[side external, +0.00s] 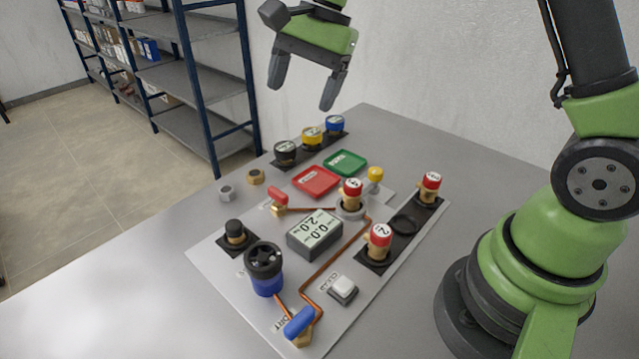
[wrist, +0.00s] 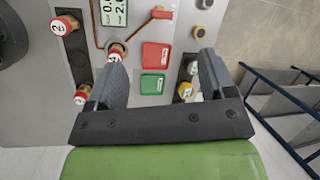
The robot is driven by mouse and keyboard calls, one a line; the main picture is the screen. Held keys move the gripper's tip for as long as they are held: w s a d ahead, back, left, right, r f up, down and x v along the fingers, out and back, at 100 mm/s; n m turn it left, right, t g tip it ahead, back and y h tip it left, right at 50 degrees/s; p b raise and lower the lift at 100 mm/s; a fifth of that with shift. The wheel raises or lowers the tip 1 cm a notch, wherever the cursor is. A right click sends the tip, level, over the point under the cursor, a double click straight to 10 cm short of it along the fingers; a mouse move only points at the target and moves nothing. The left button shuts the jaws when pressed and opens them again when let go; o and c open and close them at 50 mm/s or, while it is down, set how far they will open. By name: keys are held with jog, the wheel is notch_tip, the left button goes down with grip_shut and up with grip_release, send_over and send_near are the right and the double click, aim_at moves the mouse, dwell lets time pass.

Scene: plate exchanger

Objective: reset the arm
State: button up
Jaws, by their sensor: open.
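My gripper (side external: 303,88) is open and empty, raised above the far end of the panel (side external: 232,282) on the table. In the wrist view my gripper (wrist: 162,75) shows its two fingers spread wide, with the red tray (wrist: 156,56) and the green tray (wrist: 152,84) seen between them. The fingers touch nothing in either view. Behind the right finger, part of a dark holder and the yellow-topped cap is covered in the wrist view.
On the panel are a gauge box (side external: 315,236), a blue canister with a black knob (side external: 264,269), a blue-handled valve (side external: 299,325), a red-handled valve (side external: 278,201) and several red-capped fittings. Black, yellow and blue caps (side external: 312,136) stand at the back. A shelf rack (side external: 190,85) stands beyond the table.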

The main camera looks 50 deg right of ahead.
jog(key=s+r+n+t+h, duration=0.1)
jog(key=s+r+n+t, duration=0.3)
jog(key=s+r, duration=0.55)
jog(key=s+f+n+t, duration=0.1)
jog(key=s+n, duration=0.5)
jog(key=s, duration=0.5)
jog(key=shift+s+a+f+t+h, duration=0.3)
jog(key=shift+a, duration=0.05)
jog(key=shift+c, duration=0.4)
dwell(2.5)
